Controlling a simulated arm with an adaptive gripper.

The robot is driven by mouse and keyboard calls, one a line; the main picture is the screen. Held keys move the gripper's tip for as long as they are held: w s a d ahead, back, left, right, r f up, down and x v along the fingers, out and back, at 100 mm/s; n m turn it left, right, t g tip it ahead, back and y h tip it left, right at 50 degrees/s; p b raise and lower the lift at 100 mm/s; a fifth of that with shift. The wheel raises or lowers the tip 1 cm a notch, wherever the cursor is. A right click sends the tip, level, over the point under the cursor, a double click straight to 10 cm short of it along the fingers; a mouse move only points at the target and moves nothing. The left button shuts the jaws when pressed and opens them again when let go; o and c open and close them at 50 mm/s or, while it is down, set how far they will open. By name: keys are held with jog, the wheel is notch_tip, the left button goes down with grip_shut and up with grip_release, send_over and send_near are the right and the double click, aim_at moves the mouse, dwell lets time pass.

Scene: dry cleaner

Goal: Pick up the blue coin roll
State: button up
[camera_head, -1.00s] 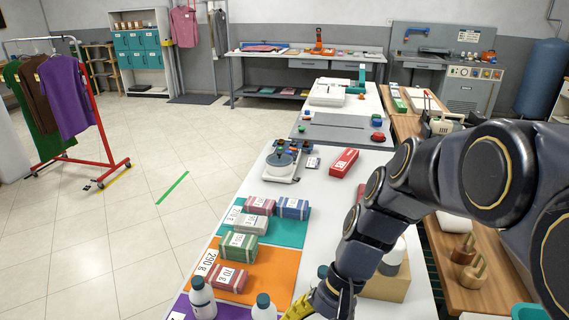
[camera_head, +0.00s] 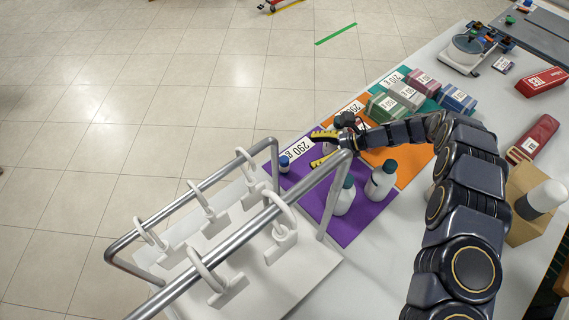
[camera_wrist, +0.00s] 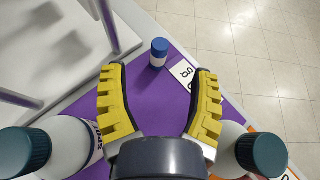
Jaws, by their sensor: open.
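The blue coin roll (camera_head: 285,164) is a small upright cylinder with a blue top and a white lower band. It stands on the purple mat (camera_head: 352,228) near its left edge. In the wrist view the coin roll (camera_wrist: 159,53) stands upright just beyond and between my yellow fingertips. My gripper (camera_head: 322,148) is open and empty over the mat, a little right of the coin roll and apart from it. In the wrist view my gripper (camera_wrist: 161,78) has its jaws spread wide, with bare purple mat between them.
White bottles with teal caps stand close by, including one on the mat (camera_head: 342,198) and another (camera_head: 381,181). In the wrist view, bottles flank both sides of my gripper, one at right (camera_wrist: 262,153). A metal rail rack (camera_head: 200,250) with white hangers stands at the front left. Banded bundles (camera_head: 384,107) lie farther back.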

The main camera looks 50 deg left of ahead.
aim_at(285, 159)
jog(key=shift+s+a+f, duration=0.3)
jog(key=shift+a+f, duration=0.2)
jog(key=shift+f, duration=0.1)
jog(key=x, duration=0.7)
jog(key=shift+s+f, duration=0.1)
jog(key=shift+f, duration=0.05)
grip_shut()
